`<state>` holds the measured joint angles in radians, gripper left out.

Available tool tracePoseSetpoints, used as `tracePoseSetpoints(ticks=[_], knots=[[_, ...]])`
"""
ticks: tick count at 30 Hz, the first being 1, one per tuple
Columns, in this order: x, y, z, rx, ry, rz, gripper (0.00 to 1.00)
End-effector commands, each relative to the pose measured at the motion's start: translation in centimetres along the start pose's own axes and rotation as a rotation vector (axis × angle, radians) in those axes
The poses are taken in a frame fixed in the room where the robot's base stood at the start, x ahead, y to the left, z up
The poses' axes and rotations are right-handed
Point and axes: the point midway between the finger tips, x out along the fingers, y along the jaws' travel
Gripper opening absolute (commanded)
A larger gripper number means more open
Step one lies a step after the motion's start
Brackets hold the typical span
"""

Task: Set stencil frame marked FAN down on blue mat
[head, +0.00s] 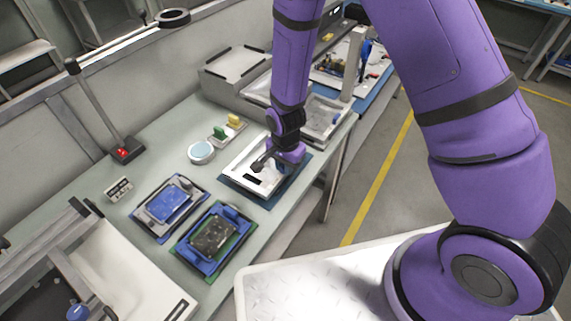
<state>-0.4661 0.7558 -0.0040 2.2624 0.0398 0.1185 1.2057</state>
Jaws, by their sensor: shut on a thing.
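A white stencil frame (238,176) with dark openings is at or just above the dark blue mat (268,204). I cannot read any marking on it, and I cannot tell whether it touches the mat. My gripper (262,163) points down at the frame and is shut on it. My wrist and forearm hide the frame's far right part. The mat shows along the frame's front and right edges.
A grey fixture with a blue board (168,206) and a blue fixture with a dark board (212,236) lie to the front left. A round light-blue-topped tin (201,152) and small green and yellow blocks (234,121) stand behind. A lamp base (127,150) is farther left.

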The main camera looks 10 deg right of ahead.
Motion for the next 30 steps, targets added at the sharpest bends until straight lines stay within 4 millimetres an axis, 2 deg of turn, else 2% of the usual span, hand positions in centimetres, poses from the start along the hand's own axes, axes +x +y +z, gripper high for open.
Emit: tracePoseSetpoints(ticks=[30], knots=[[0.73,-0.02,-0.01,-0.001,0.000,0.000,0.00]])
